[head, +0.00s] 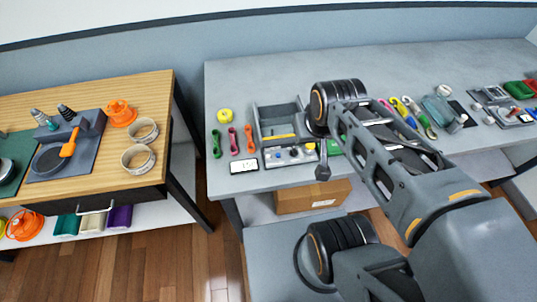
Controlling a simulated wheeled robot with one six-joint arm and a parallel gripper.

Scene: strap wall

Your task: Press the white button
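A grey control panel (274,164) with several small coloured buttons sits at the front of the grey workbench, below an open grey tray. A small whitish button (294,153) shows among them, next to darker and coloured ones; it is too small to make out clearly. My gripper (322,174) points down just right of the panel, near the bench's front edge, apart from the whitish button in the picture. Its fingers are small and dark, and I cannot tell whether they are open. My arm hides part of the bench to the right.
The grey tray (259,116) stands behind the panel. A white display (244,166) and coloured straps (233,139) lie to its left. A cardboard box (290,201) sits below the bench. A wooden table (100,87) stands left, with a gap between.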

